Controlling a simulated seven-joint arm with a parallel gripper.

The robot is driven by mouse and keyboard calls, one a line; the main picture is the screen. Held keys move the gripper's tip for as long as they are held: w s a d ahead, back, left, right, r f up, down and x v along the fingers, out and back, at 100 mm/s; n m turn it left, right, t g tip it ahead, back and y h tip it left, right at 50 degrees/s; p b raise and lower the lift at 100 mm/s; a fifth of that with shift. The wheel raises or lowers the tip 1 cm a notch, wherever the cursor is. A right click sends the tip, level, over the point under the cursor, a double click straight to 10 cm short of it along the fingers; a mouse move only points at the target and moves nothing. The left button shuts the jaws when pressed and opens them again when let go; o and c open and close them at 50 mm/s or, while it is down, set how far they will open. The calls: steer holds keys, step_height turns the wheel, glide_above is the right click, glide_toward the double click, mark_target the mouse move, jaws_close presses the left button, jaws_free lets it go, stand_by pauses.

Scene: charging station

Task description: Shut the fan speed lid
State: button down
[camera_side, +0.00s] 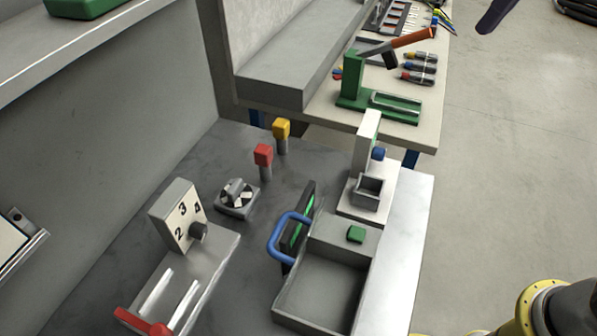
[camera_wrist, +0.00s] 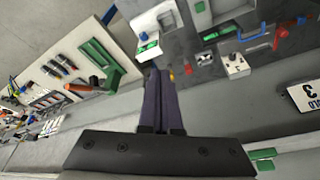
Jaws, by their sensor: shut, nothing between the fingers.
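No readable label marks the fan speed lid. The likeliest lid is a dark upright panel (camera_side: 301,218) with a green strip and a blue handle (camera_side: 283,238). It stands raised at the left edge of an open grey box (camera_side: 320,290) in the side view. The blue handle shows in the wrist view (camera_wrist: 256,38) at the upper right. My gripper (camera_wrist: 160,72) is shut and empty, its dark fingers together. Its dark tip shows in the side view (camera_side: 492,18) at the top right, well away from the panel and touching nothing.
A numbered box with a knob (camera_side: 178,215) and a checkered dial (camera_side: 237,198) stand left of the panel. Red (camera_side: 263,156) and yellow (camera_side: 281,130) posts rise behind. A white stand (camera_side: 366,150) is to the right. A tool bench (camera_side: 375,125) lies beyond.

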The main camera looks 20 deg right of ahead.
steer(key=w+a+f+n+g, duration=0.1)
steer(key=w+a, duration=0.2)
steer(key=a, duration=0.3)
steer(key=w+a+n, duration=0.1)
steer(key=w+a, duration=0.2)
steer(key=a, duration=0.2)
steer(key=w+a+f+n+g, duration=0.1)
steer(key=a+f, duration=0.3)
steer(key=a, duration=0.4)
steer(key=a+f+n+g, duration=0.1)
steer(key=a+f+n, duration=0.1)
steer(key=a+f, duration=0.45)
steer(key=s+a+f+n+h, duration=0.1)
steer(key=s+a+f, duration=0.2)
steer(key=a+f, duration=0.35)
steer(key=s+d+f, duration=0.1)
steer(key=s+f, duration=0.2)
steer(key=f, duration=0.4)
steer(key=shift+d+f, duration=0.15)
steer(key=shift+d, duration=0.15)
steer(key=shift+s+d, duration=0.1)
steer(key=shift+s, duration=0.05)
steer(key=shift+s+d, duration=0.2)
